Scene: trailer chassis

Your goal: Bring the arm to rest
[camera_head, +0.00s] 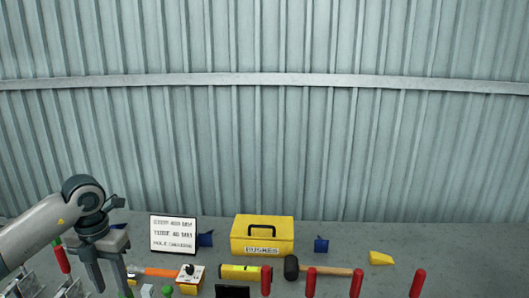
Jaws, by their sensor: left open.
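My left arm comes in from the left edge, low in the picture. My left gripper (108,275) hangs at its end with the fingers pointing down and apart. It is open, and I see nothing between the fingers. My right gripper is not in view.
Several red posts (418,283) rise along the front. A corrugated wall (300,150) closes the back.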

